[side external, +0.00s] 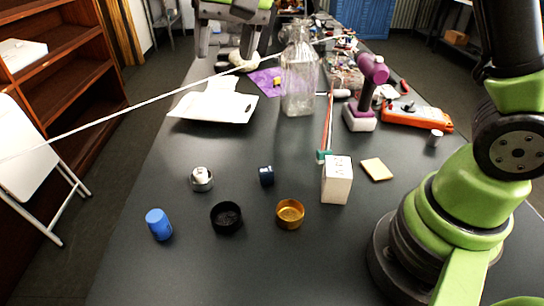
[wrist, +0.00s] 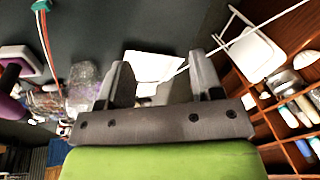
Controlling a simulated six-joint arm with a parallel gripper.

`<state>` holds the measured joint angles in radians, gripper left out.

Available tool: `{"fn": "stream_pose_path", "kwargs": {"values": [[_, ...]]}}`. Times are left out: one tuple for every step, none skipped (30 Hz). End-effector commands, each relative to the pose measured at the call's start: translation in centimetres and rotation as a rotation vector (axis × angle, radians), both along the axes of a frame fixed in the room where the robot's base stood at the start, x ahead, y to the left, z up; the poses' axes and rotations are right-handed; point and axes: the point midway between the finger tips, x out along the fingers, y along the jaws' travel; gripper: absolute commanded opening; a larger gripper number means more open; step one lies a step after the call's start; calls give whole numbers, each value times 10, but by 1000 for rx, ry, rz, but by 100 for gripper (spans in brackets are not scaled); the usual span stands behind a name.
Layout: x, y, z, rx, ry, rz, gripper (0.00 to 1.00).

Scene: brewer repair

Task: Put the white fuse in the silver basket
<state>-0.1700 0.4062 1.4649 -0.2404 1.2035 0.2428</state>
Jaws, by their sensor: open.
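A small pale white cylinder (side external: 435,138), seemingly the white fuse, stands at the right of the table beside an orange case, partly near my arm. A silver round cup (side external: 202,179), seemingly the silver basket, sits at the left front; its inside is hard to make out. My gripper (side external: 226,54) is at the top of the side view, far from both. In the wrist view my gripper (wrist: 161,76) is open and empty. Neither fuse nor silver basket is recognisable in the wrist view.
A black cup (side external: 226,218), gold cup (side external: 290,214), blue cylinder (side external: 158,224), navy cylinder (side external: 266,176) and white box (side external: 337,182) stand at the front. A glass bottle (side external: 299,80), purple drill (side external: 370,85) and orange case (side external: 415,116) are farther back.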

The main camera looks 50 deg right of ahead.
Motion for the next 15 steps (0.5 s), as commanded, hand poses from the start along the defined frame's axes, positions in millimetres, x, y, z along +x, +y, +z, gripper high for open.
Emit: {"fn": "stream_pose_path", "kwargs": {"values": [[-16, -7, 16, 9, -35, 4, 60], [-25, -10, 23, 13, -51, 7, 60], [-38, -14, 31, 19, -77, 14, 60], [-48, -17, 37, 22, -94, 16, 60], [-58, -20, 42, 25, -112, 21, 60], [-72, -24, 47, 29, -136, 24, 60], [-82, -27, 51, 30, -156, 29, 60], [-93, -29, 53, 32, -175, 33, 60], [-107, -32, 56, 33, -199, 35, 60], [-117, -34, 57, 35, -218, 39, 60], [-128, -36, 57, 35, -236, 42, 60], [-141, -39, 57, 35, -261, 45, 60], [-151, -40, 56, 36, -280, 47, 60], [-160, -41, 54, 35, -297, 49, 60], [-171, -43, 52, 34, -319, 52, 60]]}}
